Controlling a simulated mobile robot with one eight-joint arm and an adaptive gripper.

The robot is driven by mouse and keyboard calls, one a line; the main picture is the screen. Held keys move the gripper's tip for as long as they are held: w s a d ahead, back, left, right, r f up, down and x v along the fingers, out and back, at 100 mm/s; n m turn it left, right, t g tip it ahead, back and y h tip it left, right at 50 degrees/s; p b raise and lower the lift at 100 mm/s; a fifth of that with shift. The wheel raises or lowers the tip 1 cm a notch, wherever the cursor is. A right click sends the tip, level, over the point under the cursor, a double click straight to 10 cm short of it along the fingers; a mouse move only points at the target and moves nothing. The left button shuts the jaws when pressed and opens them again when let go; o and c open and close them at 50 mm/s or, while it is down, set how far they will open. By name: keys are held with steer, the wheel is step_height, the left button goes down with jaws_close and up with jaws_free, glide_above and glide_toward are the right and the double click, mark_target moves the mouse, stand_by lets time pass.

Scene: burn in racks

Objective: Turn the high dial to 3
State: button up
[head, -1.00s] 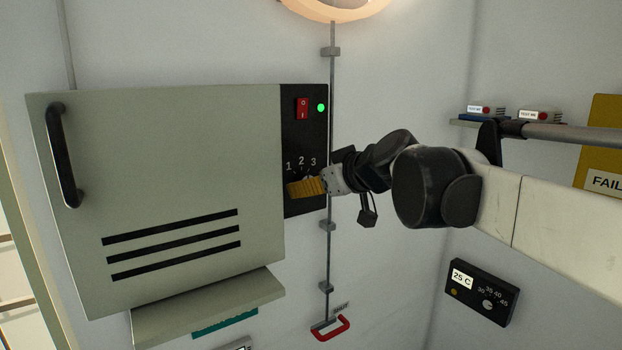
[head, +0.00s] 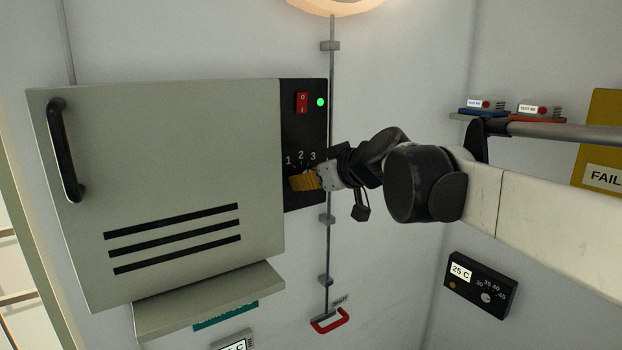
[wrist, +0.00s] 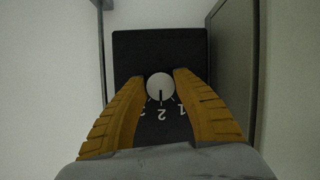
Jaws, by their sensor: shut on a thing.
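The high dial (wrist: 160,86) is a round white knob with a dark pointer line, on the black control panel (head: 304,130) at the right side of the grey cabinet. In the wrist view its line points toward the 2, between the upside-down 1 and 3. My gripper (wrist: 160,83) has one yellow finger on each side of the knob and is shut on it. In the head view, my gripper (head: 303,182) is at the panel just below the printed numbers 1, 2 and 3, and its fingers hide the knob.
Above the dial are a red switch (head: 302,103) and a lit green lamp (head: 320,102). A vertical rod (head: 331,120) with a red handle (head: 330,321) runs right beside the panel. A second, low dial box (head: 480,286) is on the right wall. The cabinet door (head: 160,180) is closed.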

steer(key=shift+f+m+g+y+b, duration=0.1)
steer(key=shift+m+g+y+b, duration=0.3)
steer(key=shift+m+y+b, duration=0.55)
steer(key=m+y+b, duration=0.1)
steer(key=m+b, duration=0.1)
steer(key=m, duration=0.1)
steer(key=shift+m+g+y, duration=0.25)
steer(key=shift+g, duration=0.15)
steer(key=m+y+b, duration=0.2)
steer(key=m, duration=0.1)
steer(key=shift+m+y+b, duration=0.6)
steer(key=shift+m+b, duration=0.4)
steer(key=shift+m, duration=0.6)
steer(key=o, duration=1.2)
steer(key=shift+a, duration=0.15)
